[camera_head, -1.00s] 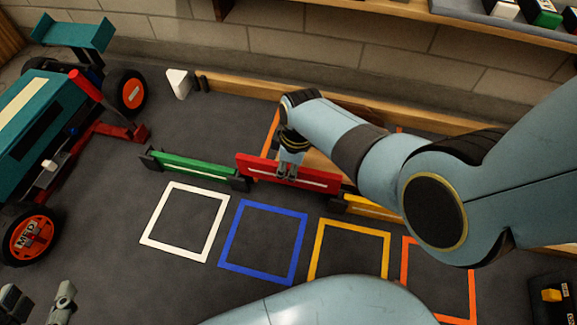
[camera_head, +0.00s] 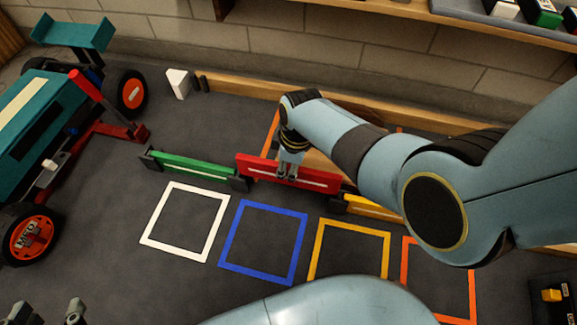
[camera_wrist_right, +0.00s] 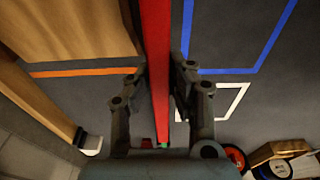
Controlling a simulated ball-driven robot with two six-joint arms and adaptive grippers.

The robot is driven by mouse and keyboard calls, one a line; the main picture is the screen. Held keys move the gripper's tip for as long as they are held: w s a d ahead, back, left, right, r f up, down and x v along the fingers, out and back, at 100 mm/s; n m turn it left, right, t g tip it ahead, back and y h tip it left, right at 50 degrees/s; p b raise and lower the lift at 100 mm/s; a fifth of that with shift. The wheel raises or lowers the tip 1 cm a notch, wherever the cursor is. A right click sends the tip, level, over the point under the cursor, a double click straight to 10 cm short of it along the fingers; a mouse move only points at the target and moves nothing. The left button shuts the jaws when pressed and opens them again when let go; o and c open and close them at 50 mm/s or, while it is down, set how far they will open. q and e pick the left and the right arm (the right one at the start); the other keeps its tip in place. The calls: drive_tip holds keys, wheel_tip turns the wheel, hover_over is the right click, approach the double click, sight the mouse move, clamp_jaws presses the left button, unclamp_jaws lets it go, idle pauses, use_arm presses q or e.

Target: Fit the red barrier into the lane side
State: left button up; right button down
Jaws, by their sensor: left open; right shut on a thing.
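The red barrier (camera_head: 316,179) is a long upright panel with a pale stripe. It stands between the green barrier (camera_head: 194,166) on the left and the yellow barrier (camera_head: 373,208) on the right. Its lower ends overlap their dark end posts in the head view; I cannot tell whether it is fully seated. My right gripper (camera_head: 287,177) is shut on the red barrier near its middle. The right wrist view shows the red barrier (camera_wrist_right: 157,75) running between both fingers. My left gripper (camera_head: 48,314) is open and empty at the bottom left corner.
White (camera_head: 150,240), blue (camera_head: 225,235) and more coloured square outlines lie on the dark floor in front. A teal racecar (camera_head: 45,120) stands at the left. A wooden rail (camera_head: 245,92) runs along the back wall. My right arm hides part of the yellow barrier.

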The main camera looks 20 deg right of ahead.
use_arm(q)
drive_tip(key=shift+s+f, duration=0.5)
drive_tip(key=shift+w+r, duration=0.1)
drive_tip(key=shift+w, duration=0.05)
drive_tip(key=shift+w+r, duration=0.25)
drive_tip(key=shift+w, duration=0.05)
use_arm(e)
drive_tip(key=shift+f, duration=0.1)
use_arm(q)
drive_tip(key=shift+w+r, duration=0.2)
drive_tip(key=shift+w, duration=0.05)
drive_tip(key=shift+w+r+t, duration=0.25)
drive_tip(key=shift+t, duration=0.05)
use_arm(e)
drive_tip(key=shift+f, duration=0.1)
use_arm(q)
drive_tip(key=shift+w+d+r+t+b, duration=0.1)
drive_tip(key=shift+w+r+t+b, duration=0.25)
drive_tip(key=shift+w+r, duration=0.4)
use_arm(e)
drive_tip(key=shift+f, duration=0.25)
use_arm(q)
drive_tip(key=shift+w+d+r+m+t+h+b, duration=0.2)
drive_tip(key=shift+w+r+t, duration=0.4)
drive_tip(key=shift+w+r, duration=0.35)
drive_tip(key=shift+w+d+r+m+t+h+b, duration=0.15)
drive_tip(key=shift+w+r+t, duration=0.5)
drive_tip(key=shift+r, duration=0.5)
use_arm(e)
drive_tip(key=shift+f, duration=0.55)
